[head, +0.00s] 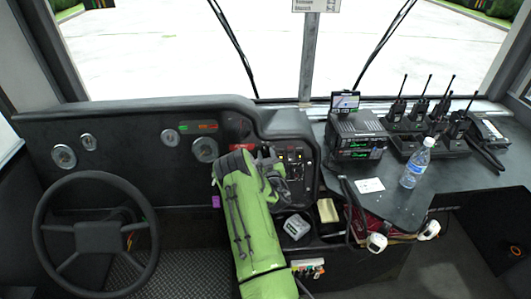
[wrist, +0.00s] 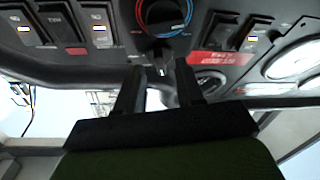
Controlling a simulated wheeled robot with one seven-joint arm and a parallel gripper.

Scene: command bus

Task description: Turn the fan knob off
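A dark round knob (wrist: 164,14) with a blue and red ring sits on the dashboard panel at the top of the wrist view, partly cut off by the frame edge. I cannot tell for sure whether it is the fan knob. My gripper (wrist: 159,68) is open, its two dark fingers apart and pointing at the panel just below this knob in the picture. A small grey part shows between the fingertips; whether they touch it is unclear. In the head view my gripper (head: 265,154) is at the centre panel, and my green arm hides much of that area.
Rocker switches (wrist: 60,22) flank the knob, with more switches (wrist: 238,32) and round gauges (wrist: 292,48) on the right. In the head view, a steering wheel (head: 97,237) is at left. A radio (head: 356,135), water bottle (head: 417,163) and several walkie-talkies (head: 398,106) stand at right.

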